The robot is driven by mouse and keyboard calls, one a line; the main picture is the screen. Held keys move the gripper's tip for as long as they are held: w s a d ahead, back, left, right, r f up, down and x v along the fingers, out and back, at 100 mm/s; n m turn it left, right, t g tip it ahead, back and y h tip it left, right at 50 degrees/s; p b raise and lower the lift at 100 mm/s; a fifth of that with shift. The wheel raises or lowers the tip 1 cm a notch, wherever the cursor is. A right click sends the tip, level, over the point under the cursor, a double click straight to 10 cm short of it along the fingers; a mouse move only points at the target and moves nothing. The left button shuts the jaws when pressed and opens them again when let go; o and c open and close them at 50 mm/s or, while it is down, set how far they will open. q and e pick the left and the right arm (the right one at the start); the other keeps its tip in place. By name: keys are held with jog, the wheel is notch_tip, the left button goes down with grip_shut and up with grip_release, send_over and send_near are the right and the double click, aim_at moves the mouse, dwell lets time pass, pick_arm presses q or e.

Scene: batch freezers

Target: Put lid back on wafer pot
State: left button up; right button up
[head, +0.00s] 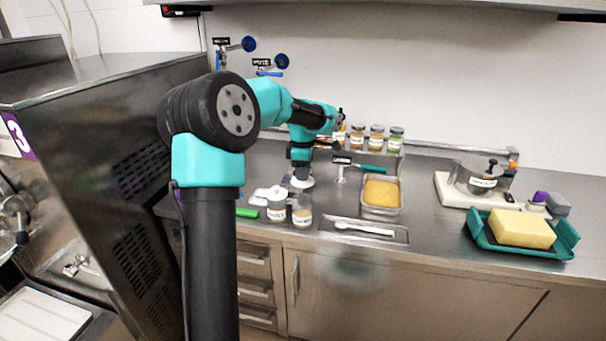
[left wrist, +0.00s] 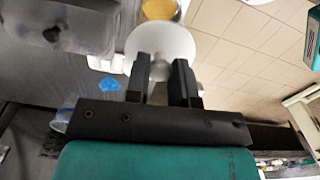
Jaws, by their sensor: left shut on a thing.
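My left gripper (head: 301,172) points down over the counter, behind two small pots. It is shut on a white round lid (head: 303,183). In the left wrist view the lid (left wrist: 160,42) sits at the fingertips, its knob between the two fingers. One pot (head: 276,208) is pale, with a label. The other pot (head: 302,212), to its right, has tan contents and a label. I cannot read either label, so I cannot tell which is the wafer pot. The lid is apart from both pots. My right gripper is out of view.
A metal tray with a white spoon (head: 365,230) lies right of the pots. A pan of yellow food (head: 381,193) stands behind it. Spice jars (head: 376,138) line the back. A green-handled tool (head: 248,212) lies left. A teal tray (head: 478,235) holds a yellow block at right.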

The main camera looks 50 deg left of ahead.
pick_arm(q)
jog(key=shift+f, duration=0.15)
notch_tip(320, 180, down, 6)
dwell(0.7)
jog(key=shift+f, duration=0.2)
dwell(1.9)
jog(key=o, duration=1.4)
jog(key=shift+o, duration=0.2)
jog(key=shift+r, duration=0.1)
jog(key=shift+r, duration=3.4)
jog(key=shift+c, duration=0.4)
